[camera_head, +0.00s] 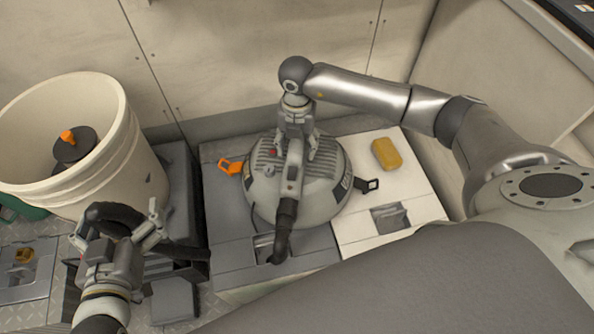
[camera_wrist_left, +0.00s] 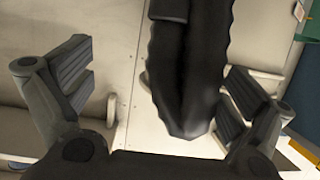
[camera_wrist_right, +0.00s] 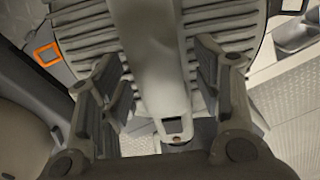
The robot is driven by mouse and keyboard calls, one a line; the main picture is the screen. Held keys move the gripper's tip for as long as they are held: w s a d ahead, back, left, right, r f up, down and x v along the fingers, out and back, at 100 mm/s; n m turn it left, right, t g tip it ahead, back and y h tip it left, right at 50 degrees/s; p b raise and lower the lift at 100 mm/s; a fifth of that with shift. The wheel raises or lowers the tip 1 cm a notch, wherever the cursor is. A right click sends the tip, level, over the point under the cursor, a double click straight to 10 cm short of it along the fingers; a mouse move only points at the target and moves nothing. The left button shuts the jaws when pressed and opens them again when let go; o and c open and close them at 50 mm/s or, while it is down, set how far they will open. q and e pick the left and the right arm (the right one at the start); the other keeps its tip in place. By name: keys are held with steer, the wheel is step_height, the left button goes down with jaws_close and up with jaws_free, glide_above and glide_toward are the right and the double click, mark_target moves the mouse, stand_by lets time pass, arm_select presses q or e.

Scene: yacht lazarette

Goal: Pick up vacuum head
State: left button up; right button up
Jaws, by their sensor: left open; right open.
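The vacuum head (camera_head: 325,194) is a grey dome with a ribbed top, an orange latch (camera_head: 231,166) on its left and a dark latch (camera_head: 367,184) on its right. It rests upright on the hatch panels. My right gripper (camera_head: 297,150) is open above it. In the right wrist view, the open fingers (camera_wrist_right: 165,85) stand on either side of the head's raised grey handle (camera_wrist_right: 150,60); contact cannot be told. My left gripper (camera_head: 118,228) is open at lower left, around a black ribbed hose (camera_head: 122,214). The left wrist view shows the hose (camera_wrist_left: 185,75) between its fingers, not clamped.
A large cream bucket (camera_head: 130,150) stands at left, holding a dark round part with an orange knob (camera_head: 68,137). A yellow sponge (camera_head: 386,153) lies right of the vacuum head on the white panel (camera_head: 415,206). Walls close in behind and at right.

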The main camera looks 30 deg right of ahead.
jaws_close()
steer(key=shift+w+r, duration=0.1)
steer(key=shift+r, duration=0.05)
stand_by(0.4)
steer(key=shift+r, duration=0.1)
